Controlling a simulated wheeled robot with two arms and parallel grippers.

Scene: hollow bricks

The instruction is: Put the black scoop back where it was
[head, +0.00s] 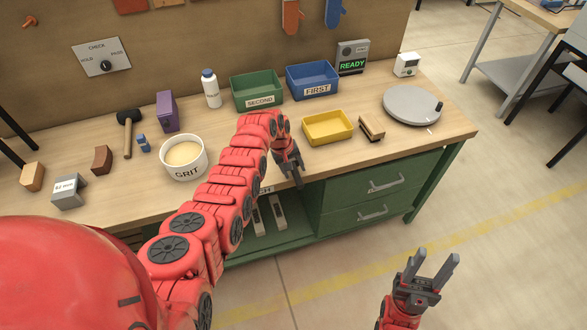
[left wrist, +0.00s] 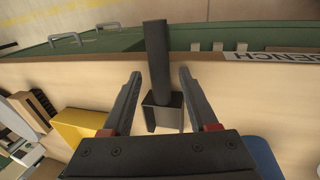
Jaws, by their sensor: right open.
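The black scoop (left wrist: 156,60) shows in the left wrist view, with its straight handle reaching over the bench's front edge and its box-shaped scoop end (left wrist: 165,108) nearer my palm. My left gripper (left wrist: 160,76) is open, with one finger on each side of the scoop and a gap on both sides. In the head view my left gripper (head: 292,172) is at the bench's front edge, and the scoop is hard to tell from the dark fingers there. My right gripper (head: 431,268) is open and empty, out over the floor in front of the bench.
A yellow tray (head: 328,127) and a brush (head: 371,128) lie right of my left gripper. A white GRIT tub (head: 184,158) stands left of my arm. Green SECOND (head: 258,91) and blue FIRST (head: 312,80) bins stand behind. A round grey plate (head: 411,106) is at the right.

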